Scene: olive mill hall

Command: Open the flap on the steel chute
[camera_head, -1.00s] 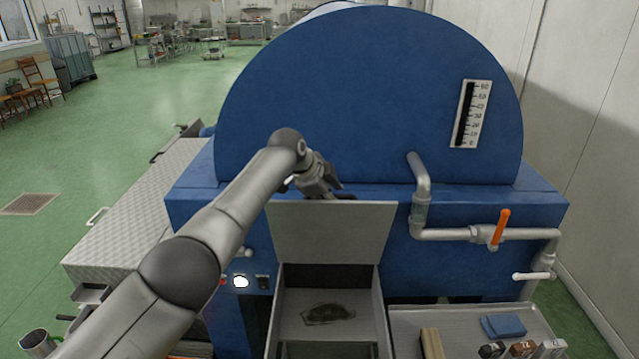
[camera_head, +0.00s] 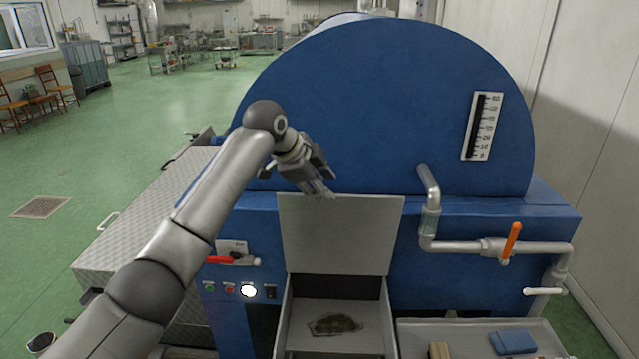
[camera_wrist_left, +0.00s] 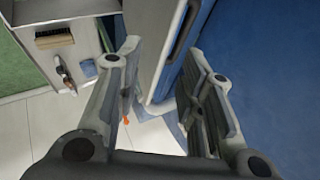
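The steel chute (camera_head: 284,334) is an open grey box at the front of the blue machine, with a dark patch on its floor. Its flap (camera_head: 340,238), a plain light-grey plate, stands raised at the chute's back, and the chute's mouth is uncovered. My left gripper (camera_head: 326,192) is above the flap's top edge, fingers pointing down and right; I cannot tell whether they touch it. In the left wrist view its two fingers (camera_wrist_left: 166,50) are spread apart, with a pale panel and the blue machine beyond. My right gripper is not in view.
The blue machine (camera_head: 390,110) fills the middle. A pipe with an orange-handled valve (camera_head: 511,240) is to the right. A tray (camera_head: 460,331) with a blue cloth (camera_head: 514,341) is at lower right. A red lever (camera_head: 220,260) and lit buttons are left of the chute.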

